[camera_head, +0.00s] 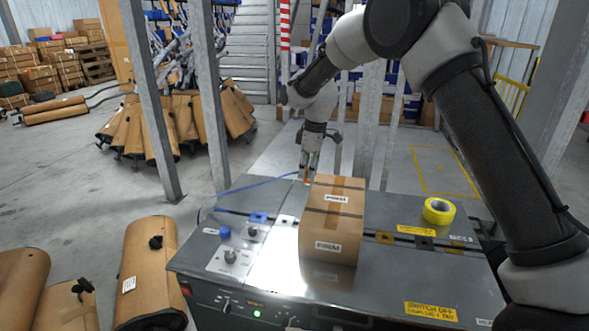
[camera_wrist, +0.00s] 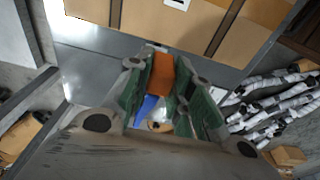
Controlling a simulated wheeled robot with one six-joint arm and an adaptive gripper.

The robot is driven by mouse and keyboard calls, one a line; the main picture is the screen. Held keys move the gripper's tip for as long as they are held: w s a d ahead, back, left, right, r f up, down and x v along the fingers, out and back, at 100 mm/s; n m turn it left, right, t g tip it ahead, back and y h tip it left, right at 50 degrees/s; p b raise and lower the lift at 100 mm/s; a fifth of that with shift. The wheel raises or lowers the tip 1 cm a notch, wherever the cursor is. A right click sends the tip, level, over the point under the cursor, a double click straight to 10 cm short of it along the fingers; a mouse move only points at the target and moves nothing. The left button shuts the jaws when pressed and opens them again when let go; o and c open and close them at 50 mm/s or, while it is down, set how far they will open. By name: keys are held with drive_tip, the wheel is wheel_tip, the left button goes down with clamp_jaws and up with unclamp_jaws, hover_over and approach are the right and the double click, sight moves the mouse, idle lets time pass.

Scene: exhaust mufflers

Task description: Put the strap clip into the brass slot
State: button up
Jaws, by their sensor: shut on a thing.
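My gripper (camera_head: 309,166) is above the far edge of the machine table, behind the cardboard box. It is shut on a small orange strap clip (camera_head: 306,175). In the wrist view the clip (camera_wrist: 162,74) sits between the green finger pads of my gripper (camera_wrist: 160,82). A blue strap (camera_head: 255,184) runs from near the clip down to the left side of the table; part of it (camera_wrist: 148,107) shows between the fingers. A small brass-coloured piece (camera_head: 385,238) lies in the dark strip right of the box. I cannot tell whether it is the slot.
The taped cardboard box (camera_head: 331,232) stands on the grey table (camera_head: 410,270), close to my gripper. A yellow tape roll (camera_head: 438,211) lies at the right. Knobs (camera_head: 230,255) are at the left. Brown-wrapped mufflers (camera_head: 150,270) lie on the floor.

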drive_tip(key=s+d, duration=0.2)
drive_tip(key=d, duration=0.9)
drive_tip(key=s+d, duration=0.2)
drive_tip(key=d, duration=0.9)
drive_tip(key=s+d+f, duration=0.1)
drive_tip(key=d+f, duration=0.3)
drive_tip(key=f, duration=0.8)
drive_tip(key=shift+s+d, duration=0.15)
drive_tip(key=shift+d, duration=0.05)
drive_tip(key=shift+f, duration=0.15)
drive_tip(key=shift+f, duration=2.2)
drive_tip(key=shift+f, duration=0.45)
drive_tip(key=o, duration=1)
